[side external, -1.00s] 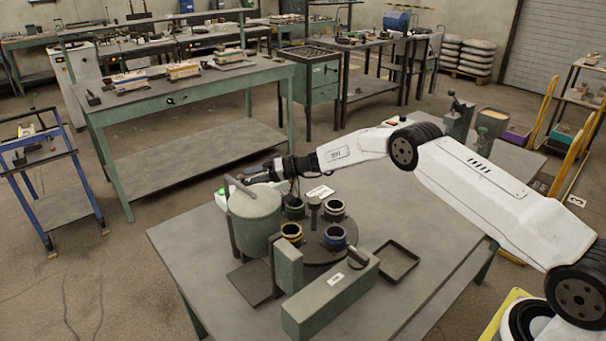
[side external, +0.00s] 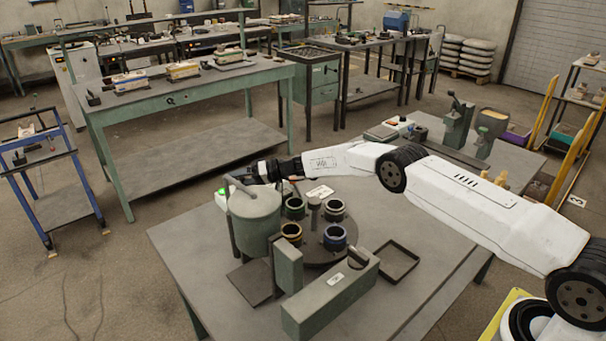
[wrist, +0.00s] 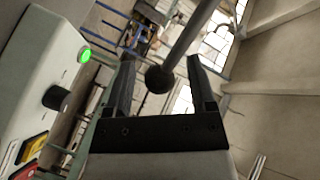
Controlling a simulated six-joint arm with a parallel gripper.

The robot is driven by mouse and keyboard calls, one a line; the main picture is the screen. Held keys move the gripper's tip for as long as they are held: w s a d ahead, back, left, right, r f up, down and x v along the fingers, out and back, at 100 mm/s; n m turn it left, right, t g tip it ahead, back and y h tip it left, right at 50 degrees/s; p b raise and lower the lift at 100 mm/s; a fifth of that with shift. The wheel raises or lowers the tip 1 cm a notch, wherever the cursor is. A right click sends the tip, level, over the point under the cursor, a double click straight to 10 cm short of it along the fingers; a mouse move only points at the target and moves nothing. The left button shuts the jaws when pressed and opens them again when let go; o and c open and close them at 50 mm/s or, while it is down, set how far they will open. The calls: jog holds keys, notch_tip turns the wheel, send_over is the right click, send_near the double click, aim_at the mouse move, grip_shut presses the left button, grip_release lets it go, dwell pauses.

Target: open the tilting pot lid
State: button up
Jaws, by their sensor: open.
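The tilting pot (side external: 256,222) is a grey-green cylinder standing upright at the left of the near table. Its lid is down on top, with a bar handle (side external: 240,187) sticking up to the left. My gripper (side external: 258,174) is just behind the lid in the side view, where its fingers are hard to make out. In the wrist view my gripper (wrist: 160,76) is open, fingers apart. A dark rod with a ball end (wrist: 160,79) reaches in between the fingers with gaps on both sides.
A control box (wrist: 47,75) with a green light and black knob is close on the left in the wrist view. Several round cups (side external: 335,237) stand on a dark turntable beside the pot. A long grey-green box (side external: 331,299) and an empty tray (side external: 398,262) lie in front and right.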

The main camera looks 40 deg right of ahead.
grip_shut()
dwell(1.3)
